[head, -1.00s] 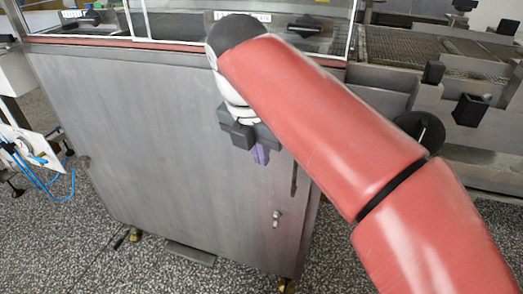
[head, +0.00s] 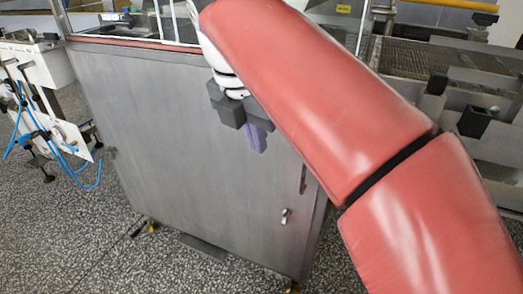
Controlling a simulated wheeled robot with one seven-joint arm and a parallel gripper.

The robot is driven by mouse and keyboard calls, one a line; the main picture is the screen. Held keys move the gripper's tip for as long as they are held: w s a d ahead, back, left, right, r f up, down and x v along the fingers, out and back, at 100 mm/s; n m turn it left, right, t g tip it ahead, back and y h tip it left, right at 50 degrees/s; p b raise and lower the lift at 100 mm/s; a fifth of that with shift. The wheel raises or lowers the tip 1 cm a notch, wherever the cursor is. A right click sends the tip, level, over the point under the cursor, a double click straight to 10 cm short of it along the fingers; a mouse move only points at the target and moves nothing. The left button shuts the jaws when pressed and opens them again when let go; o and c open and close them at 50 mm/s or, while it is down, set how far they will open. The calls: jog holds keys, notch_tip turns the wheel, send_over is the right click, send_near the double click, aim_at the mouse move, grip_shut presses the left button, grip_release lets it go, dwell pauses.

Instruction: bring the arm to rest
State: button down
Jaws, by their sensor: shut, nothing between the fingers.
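My arm, in its red cover, reaches from the lower right corner up to the top middle of the head view and bends down at its end. My gripper (head: 256,138) hangs below the bend, its dark grey body with purple fingers pointing down. The fingers are together with nothing seen between them. It is in front of the grey metal cabinet (head: 160,150), and I cannot tell how far from its face.
The cabinet has a glazed top (head: 120,22) and a small door handle (head: 285,216). A wire mesh belt (head: 420,60) with metal side rails lies behind my arm at right. A white stand with blue hoses (head: 60,140) is at left. Speckled floor (head: 60,235) is open at front left.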

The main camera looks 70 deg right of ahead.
jog(key=shift+v, duration=1.55)
jog(key=shift+s, duration=0.1)
jog(key=w+a+f+m+t+y, duration=0.1)
jog(key=w+a+f+m+t, duration=0.2)
jog(key=w+a+f+m, duration=0.4)
jog(key=w+a+f+m+t+y, duration=0.1)
jog(key=w+a+f+m+t, duration=0.2)
jog(key=w+a+f, duration=0.9)
jog(key=w+a+m, duration=0.1)
jog(key=a+m, duration=0.2)
jog(key=a, duration=0.2)
jog(key=shift+w+a+m+t+y, duration=0.2)
jog(key=shift+a+m+t+y, duration=0.1)
jog(key=shift+a+m, duration=0.1)
jog(key=shift+d, duration=0.1)
